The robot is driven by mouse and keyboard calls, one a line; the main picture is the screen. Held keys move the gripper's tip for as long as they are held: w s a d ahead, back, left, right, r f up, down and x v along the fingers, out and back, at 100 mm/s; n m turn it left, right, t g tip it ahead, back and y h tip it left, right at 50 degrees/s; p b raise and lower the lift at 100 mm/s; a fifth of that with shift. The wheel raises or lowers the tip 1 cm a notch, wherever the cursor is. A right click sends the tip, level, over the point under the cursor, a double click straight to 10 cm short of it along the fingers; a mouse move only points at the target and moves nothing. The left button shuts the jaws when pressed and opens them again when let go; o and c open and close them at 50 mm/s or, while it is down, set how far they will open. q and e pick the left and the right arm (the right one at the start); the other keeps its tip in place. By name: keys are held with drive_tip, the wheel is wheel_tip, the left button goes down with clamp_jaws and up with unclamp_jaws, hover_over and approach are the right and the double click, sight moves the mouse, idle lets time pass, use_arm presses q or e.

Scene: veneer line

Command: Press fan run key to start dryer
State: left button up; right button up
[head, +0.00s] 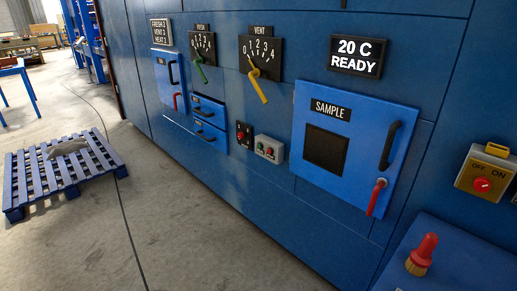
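A small grey control box (269,148) with red and dark buttons sits low on the blue dryer front (215,180), left of the sample door. A small black plate (244,135) with reddish marks is just left of it. I cannot read which of these bears the fan run key. A display (357,56) above reads "20 C READY". Neither of my grippers is in view.
The sample door (326,190) is shut, with black and red handles. A dial marked VENT (270,47) has a yellow lever (258,86); another has a green lever (200,68). An OFF/ON switch box (487,172) is at right. A blue pallet (95,180) lies left on open floor.

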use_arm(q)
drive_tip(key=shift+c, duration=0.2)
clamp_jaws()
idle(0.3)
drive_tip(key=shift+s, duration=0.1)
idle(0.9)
